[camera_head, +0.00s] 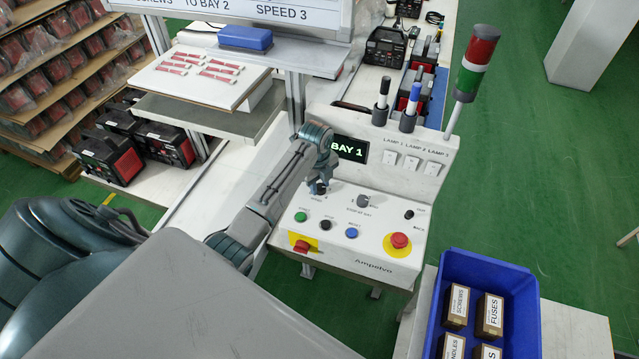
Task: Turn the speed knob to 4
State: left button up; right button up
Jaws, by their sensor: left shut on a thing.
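The white control panel (290,238) stands in the middle of the head view, marked Ampelvo. The dark speed knob (318,189) is at its upper left, mostly hidden by my left gripper (320,183). My left arm reaches in from the left, and the gripper points down, shut on the knob. The knob's pointer and the numbers around it are too small and covered to read. My right gripper is not in view.
A display (348,149) reads BAY 1. A blue crate (529,300) stands lower right.

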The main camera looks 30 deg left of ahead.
pick_arm(q)
jog(key=shift+m, duration=0.9)
jog(key=o, duration=1)
jog(key=shift+c, duration=0.2)
